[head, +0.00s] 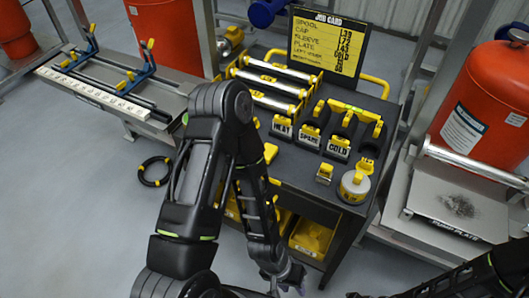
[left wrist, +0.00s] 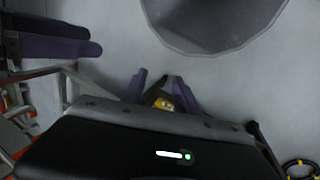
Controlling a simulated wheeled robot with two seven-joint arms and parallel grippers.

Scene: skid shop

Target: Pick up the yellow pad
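My left arm comes down across the middle of the head view to the left gripper (head: 290,284), which is small and partly cut off at the bottom edge. In the left wrist view, two dark purple fingers (left wrist: 158,82) stand apart, with a small yellow patch (left wrist: 165,103) between them. I cannot tell whether that patch is the yellow pad, or whether the fingers grip it. On the black cart, a small yellow piece (head: 270,152) shows beside my arm and a small yellow block (head: 325,172) stands near the front. My right gripper is out of view; only its forearm shows.
The black cart (head: 300,165) carries silver rollers, labelled holders and a round yellow-and-silver item (head: 354,186). A job card board (head: 320,40) stands behind. A black-and-yellow ring (head: 155,171) lies on the floor. A metal bench (head: 460,205) stands right.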

